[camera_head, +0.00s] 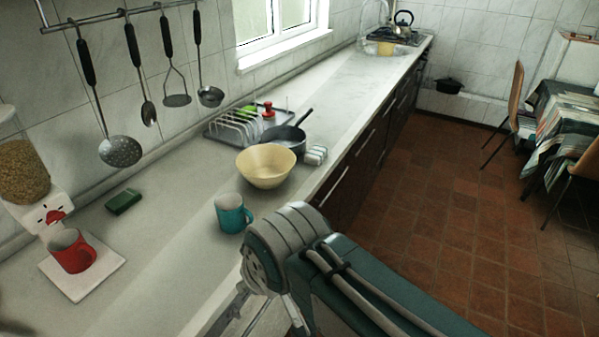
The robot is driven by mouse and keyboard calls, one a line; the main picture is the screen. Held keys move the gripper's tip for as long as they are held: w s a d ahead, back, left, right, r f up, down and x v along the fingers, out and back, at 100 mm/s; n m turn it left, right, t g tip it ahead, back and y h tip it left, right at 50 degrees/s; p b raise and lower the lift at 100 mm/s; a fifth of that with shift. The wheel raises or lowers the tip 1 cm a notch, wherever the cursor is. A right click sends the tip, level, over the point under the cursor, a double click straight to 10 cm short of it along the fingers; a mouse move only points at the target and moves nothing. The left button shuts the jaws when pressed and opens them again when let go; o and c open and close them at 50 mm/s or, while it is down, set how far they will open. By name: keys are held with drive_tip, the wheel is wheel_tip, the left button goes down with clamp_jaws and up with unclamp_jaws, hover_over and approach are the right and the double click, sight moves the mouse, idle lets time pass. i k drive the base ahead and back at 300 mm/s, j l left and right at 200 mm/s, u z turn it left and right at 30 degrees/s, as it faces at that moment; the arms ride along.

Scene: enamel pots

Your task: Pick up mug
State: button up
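Two mugs stand upright on the light counter (150,275). A teal mug (229,214) stands near the counter's front edge, just left of my arm's grey joint, with its handle to the right. A red mug (72,252) stands on a white square board (98,282) at the lower left. My arm comes in from the lower right, and its grey joint is close to the teal mug in the picture. I cannot make out my gripper's fingers. Neither mug is seen to be held.
A cream bowl (266,167) stands behind the teal mug, with a dark pan (286,139) and a dish rack (236,128) beyond it. A green sponge (123,202) lies near the wall. Utensils hang above from a rail (120,12). The counter between the mugs is clear.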

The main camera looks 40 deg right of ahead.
sight(78, 252)
drive_tip(key=k+z, duration=0.1)
drive_tip(key=z, duration=0.6)
drive_tip(key=u, duration=1.45)
drive_tip(key=i+l, duration=0.15)
drive_tip(key=i, duration=0.15)
drive_tip(key=u, duration=0.05)
